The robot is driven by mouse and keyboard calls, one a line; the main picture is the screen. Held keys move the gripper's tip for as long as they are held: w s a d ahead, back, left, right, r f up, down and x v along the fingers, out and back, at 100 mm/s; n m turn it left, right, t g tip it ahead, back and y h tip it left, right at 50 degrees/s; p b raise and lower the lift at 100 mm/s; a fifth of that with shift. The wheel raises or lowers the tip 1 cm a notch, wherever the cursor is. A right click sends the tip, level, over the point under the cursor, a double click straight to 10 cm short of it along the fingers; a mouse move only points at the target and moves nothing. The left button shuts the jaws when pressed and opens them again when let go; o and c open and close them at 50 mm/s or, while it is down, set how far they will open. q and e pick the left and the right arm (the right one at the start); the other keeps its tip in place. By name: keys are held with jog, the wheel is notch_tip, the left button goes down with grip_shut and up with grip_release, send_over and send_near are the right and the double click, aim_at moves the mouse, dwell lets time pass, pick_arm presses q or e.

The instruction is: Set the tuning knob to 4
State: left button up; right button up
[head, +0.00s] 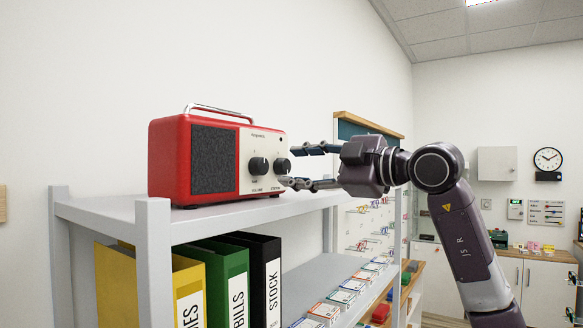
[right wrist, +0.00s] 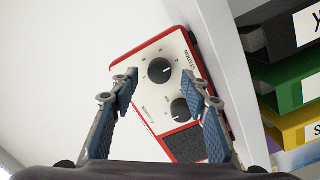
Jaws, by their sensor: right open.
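A red radio (head: 215,160) with a dark speaker grille and cream front stands on a grey shelf (head: 215,218). Its front has two black knobs. The right knob (head: 282,166) shows in the wrist view as the upper knob (right wrist: 159,70), beside the word STATION, with small marks around it. I cannot read where its pointer stands. The other knob (head: 258,166) also shows in the wrist view (right wrist: 180,110). My right gripper (head: 291,166) is open, its fingertips on either side of the right knob; contact is unclear. The wrist view shows both fingers (right wrist: 160,77). My left gripper is not in view.
Yellow, green (head: 226,283) and black (head: 262,275) binders stand on the level below. Several small boxes (head: 340,298) line the lower shelf's edge. The radio has a metal carry handle (head: 218,110) on top.

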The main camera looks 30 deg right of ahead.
jog(key=v, duration=1)
jog(key=shift+s, duration=0.15)
jog(key=shift+d, duration=0.1)
